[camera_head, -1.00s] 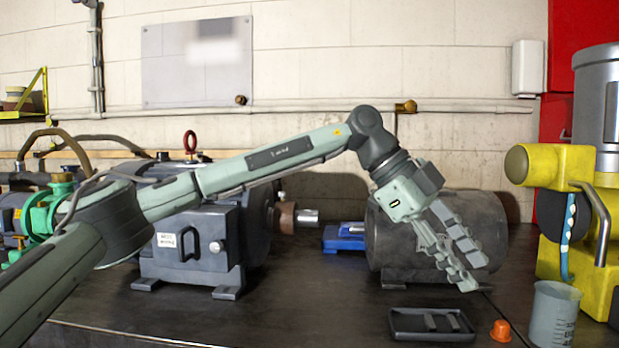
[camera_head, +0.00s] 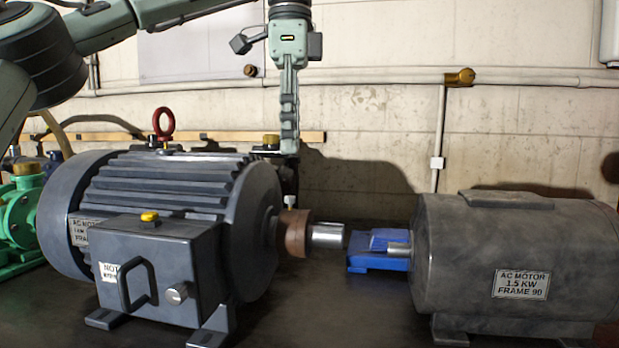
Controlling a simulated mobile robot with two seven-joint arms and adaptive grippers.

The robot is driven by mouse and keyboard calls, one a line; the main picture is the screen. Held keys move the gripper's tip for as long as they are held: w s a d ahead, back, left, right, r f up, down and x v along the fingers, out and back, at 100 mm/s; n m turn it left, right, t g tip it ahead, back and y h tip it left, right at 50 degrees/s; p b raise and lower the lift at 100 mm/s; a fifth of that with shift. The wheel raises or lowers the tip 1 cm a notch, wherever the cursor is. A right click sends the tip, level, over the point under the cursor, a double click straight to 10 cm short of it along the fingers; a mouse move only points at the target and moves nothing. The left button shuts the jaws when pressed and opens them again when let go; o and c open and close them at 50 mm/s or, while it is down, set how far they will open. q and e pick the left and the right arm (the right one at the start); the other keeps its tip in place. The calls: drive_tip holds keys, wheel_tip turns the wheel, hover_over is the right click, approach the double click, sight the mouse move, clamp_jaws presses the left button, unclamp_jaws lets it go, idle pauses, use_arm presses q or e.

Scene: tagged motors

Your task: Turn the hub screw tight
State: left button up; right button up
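The brown hub (camera_head: 296,236) sits on the silver shaft (camera_head: 328,236) of the large dark grey motor (camera_head: 170,190). A small pale piece (camera_head: 290,201), perhaps the hub screw, stands upright on top of the hub. My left gripper (camera_head: 289,150) points straight down above it, with its fingers seen edge-on and overlapping. A dark narrow shape (camera_head: 291,180) lies between the fingertips and the pale piece; I cannot tell whether the fingers hold or touch it. The gap between the fingers is hidden. My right gripper is not in view.
A red lifting eye (camera_head: 163,123) stands on the large motor, left of my gripper. A brass-topped part (camera_head: 270,141) is close beside the fingers. A blue block (camera_head: 378,251) and a second grey motor (camera_head: 515,255) stand right. Green pump parts (camera_head: 18,215) are left.

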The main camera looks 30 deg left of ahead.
sight(290, 200)
use_arm(q)
drive_tip(key=shift+w+f, duration=0.15)
drive_tip(key=shift+f, duration=0.1)
drive_tip(key=shift+s+f, duration=0.2)
drive_tip(key=shift+f, duration=1.6)
drive_tip(key=shift+s+f, duration=0.2)
drive_tip(key=shift+f, duration=1.55)
drive_tip(key=shift+c, duration=0.6)
clamp_jaws()
